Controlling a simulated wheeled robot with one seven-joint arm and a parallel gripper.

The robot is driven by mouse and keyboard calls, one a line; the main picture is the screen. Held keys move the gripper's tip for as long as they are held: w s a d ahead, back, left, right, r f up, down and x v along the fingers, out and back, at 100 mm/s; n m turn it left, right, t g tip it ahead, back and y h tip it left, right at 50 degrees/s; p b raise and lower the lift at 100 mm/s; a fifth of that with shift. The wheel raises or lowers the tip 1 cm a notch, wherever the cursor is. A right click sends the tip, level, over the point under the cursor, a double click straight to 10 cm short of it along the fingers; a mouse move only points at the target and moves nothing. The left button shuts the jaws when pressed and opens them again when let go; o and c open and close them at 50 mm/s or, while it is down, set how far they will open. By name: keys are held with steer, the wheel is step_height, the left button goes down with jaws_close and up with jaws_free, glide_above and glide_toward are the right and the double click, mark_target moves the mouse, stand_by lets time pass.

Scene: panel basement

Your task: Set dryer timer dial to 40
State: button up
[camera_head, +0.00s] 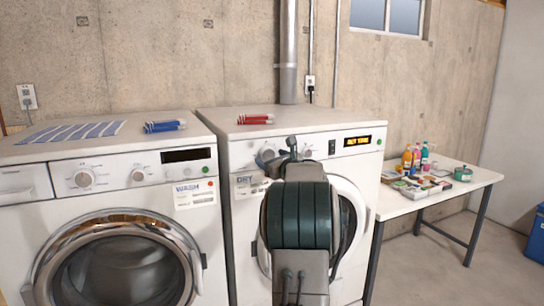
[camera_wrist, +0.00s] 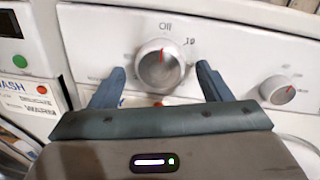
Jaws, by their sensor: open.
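The dryer (camera_head: 300,120) is the right-hand white machine, with a lit orange display (camera_head: 357,140) at its upper right that seems to read "SET TIME". In the wrist view a large silver timer dial (camera_wrist: 160,68) sits on its panel, its red mark pointing almost straight up. Blurred markings surround it; I cannot read the numbers surely. My gripper (camera_wrist: 161,76) is open, with one blue-grey finger left of the dial and one right of it, apparently just apart from it. In the head view my gripper (camera_head: 278,156) and arm hide much of the dryer's panel.
The washer (camera_head: 120,165) stands close on the left. A white table (camera_head: 410,205) with bottles and small items stands right of the dryer. Red-and-white rolled items (camera_head: 255,119) lie on the dryer top.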

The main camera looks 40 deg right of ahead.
steer(key=shift+w, duration=0.1)
steer(key=c, duration=1)
steer(key=shift+o, duration=0.2)
steer(key=shift+f+b, duration=0.1)
steer(key=shift+b, duration=0.2)
